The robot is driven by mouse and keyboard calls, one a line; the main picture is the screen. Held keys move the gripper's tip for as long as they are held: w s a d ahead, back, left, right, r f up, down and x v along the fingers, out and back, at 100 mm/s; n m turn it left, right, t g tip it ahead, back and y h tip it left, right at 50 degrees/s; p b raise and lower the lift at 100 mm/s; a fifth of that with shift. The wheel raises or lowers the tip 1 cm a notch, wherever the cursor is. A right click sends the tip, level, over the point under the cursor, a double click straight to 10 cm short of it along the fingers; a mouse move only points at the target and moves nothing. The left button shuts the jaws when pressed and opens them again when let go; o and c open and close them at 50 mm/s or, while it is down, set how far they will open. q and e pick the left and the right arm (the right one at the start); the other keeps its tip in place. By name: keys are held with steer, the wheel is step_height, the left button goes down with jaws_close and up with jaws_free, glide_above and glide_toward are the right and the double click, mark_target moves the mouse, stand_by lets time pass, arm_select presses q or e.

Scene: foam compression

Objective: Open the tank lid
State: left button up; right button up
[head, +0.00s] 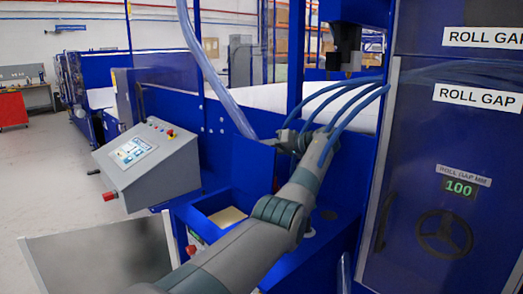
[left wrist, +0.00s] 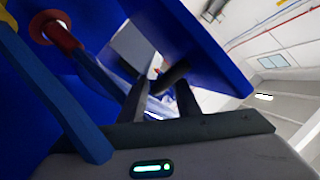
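My left arm reaches up from the bottom of the head view, and its gripper (head: 287,141) is at the top edge of an upright blue panel (head: 250,165), which looks like the tank lid. Below this panel is an open blue compartment (head: 228,216) with a pale yellow inside. In the left wrist view, my left gripper (left wrist: 160,98) has its two dark fingers apart. A short dark handle (left wrist: 175,75) on a tilted blue panel (left wrist: 205,50) shows at the fingertips. I cannot tell whether the fingers touch it. My right gripper is in neither view.
Blue hoses (head: 335,100) hang close to my wrist. A grey control console (head: 147,160) stands at the left. A blue cabinet with a handwheel (head: 444,233) is at the right. A red fitting (left wrist: 52,30) shows in the left wrist view. Open floor lies at the left.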

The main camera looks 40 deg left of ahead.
arm_select(q)
steer(key=shift+d, duration=0.15)
steer(key=shift+w+d+b, duration=0.2)
steer(key=shift+d+b, duration=0.35)
steer(key=shift+d, duration=0.05)
steer(key=s+b+v, duration=0.1)
steer(key=b+v, duration=0.1)
steer(key=v, duration=0.4)
steer(key=shift+w+r+b, duration=0.25)
steer(key=shift+w+b, duration=0.05)
steer(key=shift+w, duration=0.15)
steer(key=shift+a, duration=0.1)
